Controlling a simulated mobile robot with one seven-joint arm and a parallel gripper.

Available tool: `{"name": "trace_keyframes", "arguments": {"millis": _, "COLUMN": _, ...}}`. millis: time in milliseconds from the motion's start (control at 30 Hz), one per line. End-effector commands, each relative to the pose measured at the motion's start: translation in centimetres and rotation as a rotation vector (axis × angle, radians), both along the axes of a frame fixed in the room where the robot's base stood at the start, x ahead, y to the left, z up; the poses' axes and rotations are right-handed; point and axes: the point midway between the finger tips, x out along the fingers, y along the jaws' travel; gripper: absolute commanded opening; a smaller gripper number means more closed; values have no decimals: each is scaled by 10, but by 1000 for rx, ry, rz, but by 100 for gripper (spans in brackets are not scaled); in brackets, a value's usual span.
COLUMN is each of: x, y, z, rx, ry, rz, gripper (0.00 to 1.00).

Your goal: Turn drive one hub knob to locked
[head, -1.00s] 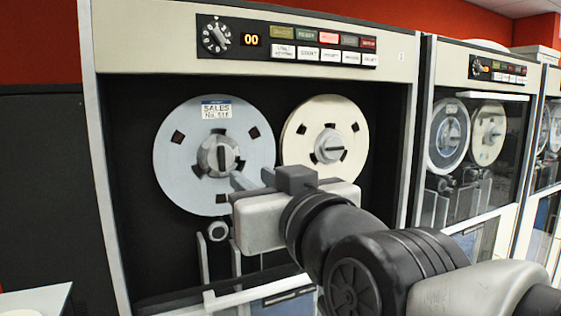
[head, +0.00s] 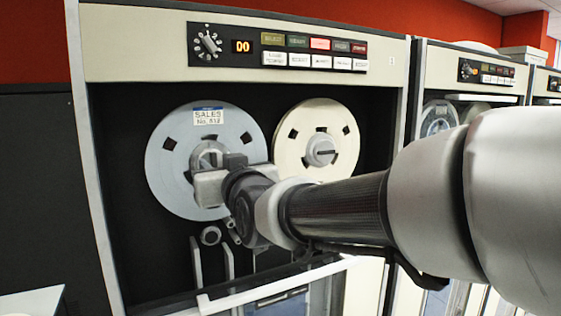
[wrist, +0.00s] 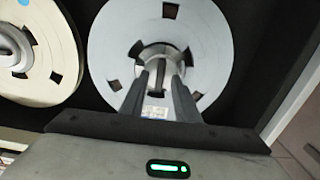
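The left reel (head: 162,165) on the nearest drive is pale blue-grey with a label reading SALES. Its silver hub (head: 207,152) is partly covered by my gripper (head: 212,180) in the head view. In the wrist view, my two dark fingers (wrist: 161,76) point at the hub (wrist: 155,54) of this reel, and the label shows in the gap between them. The fingers stand apart, with their tips at the hub knob. I cannot tell whether they touch it, and the knob's angle is mostly hidden.
A cream reel (head: 290,158) with its own hub sits to the right. A control panel (head: 275,48) with a dial and lit buttons is above. A window frame edge (head: 270,288) crosses below. More drives (head: 480,75) stand to the right.

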Motion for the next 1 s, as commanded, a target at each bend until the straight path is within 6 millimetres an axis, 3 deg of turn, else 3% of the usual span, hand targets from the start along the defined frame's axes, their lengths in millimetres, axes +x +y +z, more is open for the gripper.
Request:
{"name": "trace_keyframes", "arguments": {"millis": 333, "x": 3, "y": 2, "z": 0, "rx": -1, "ry": -1, "rz": 0, "gripper": 29}}
{"name": "trace_keyframes", "arguments": {"millis": 500, "x": 3, "y": 2, "z": 0, "rx": -1, "ry": -1, "rz": 0, "gripper": 0}}
{"name": "trace_keyframes", "arguments": {"millis": 1000, "x": 4, "y": 1, "z": -4, "rx": 77, "ry": 43, "rz": -1, "gripper": 0}}
